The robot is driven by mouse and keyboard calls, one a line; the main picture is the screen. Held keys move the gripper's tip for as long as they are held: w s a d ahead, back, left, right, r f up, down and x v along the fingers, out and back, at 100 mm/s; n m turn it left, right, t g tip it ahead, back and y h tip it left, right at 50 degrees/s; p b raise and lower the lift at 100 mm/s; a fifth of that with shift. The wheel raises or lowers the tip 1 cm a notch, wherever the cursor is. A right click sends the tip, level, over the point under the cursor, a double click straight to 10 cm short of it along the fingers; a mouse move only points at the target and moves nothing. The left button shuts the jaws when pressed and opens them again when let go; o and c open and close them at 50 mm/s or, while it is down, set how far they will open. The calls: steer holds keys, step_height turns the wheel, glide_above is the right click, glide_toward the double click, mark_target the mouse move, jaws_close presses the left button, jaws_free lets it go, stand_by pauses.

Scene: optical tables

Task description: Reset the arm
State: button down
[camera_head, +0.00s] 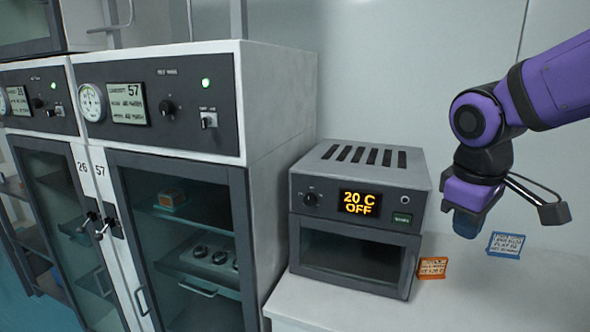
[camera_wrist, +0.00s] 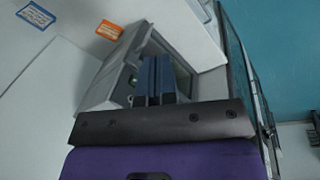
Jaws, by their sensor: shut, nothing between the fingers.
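My arm reaches in from the upper right in the head view, purple and black. My gripper (camera_head: 467,223) points down in front of the wall, to the right of the small oven. In the wrist view the blue fingers of my gripper (camera_wrist: 154,80) are together, with nothing between them. The small grey oven (camera_head: 360,220) shows "20 C OFF" and its dark door is closed. It also shows in the wrist view (camera_wrist: 105,85), behind the fingers. My gripper is apart from the oven.
The oven stands on a white bench (camera_head: 330,313). An orange card (camera_head: 432,268) and a blue-edged card (camera_head: 505,244) are to its right. Tall cabinets (camera_head: 180,230) with glass doors stand at left, holding several items. The bench's front right is clear.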

steer(key=s+d+r+m+t, duration=0.1)
steer(key=s+r+m, duration=0.1)
steer(key=s, duration=0.3)
steer(key=s+d+r+m+t+y, duration=0.1)
steer(key=s+d+r+m+t, duration=0.1)
steer(key=s+m, duration=0.3)
steer(key=shift+s+d+r+t+y, duration=0.2)
steer(key=shift+s+r+t+y, duration=0.1)
steer(key=shift+s, duration=0.2)
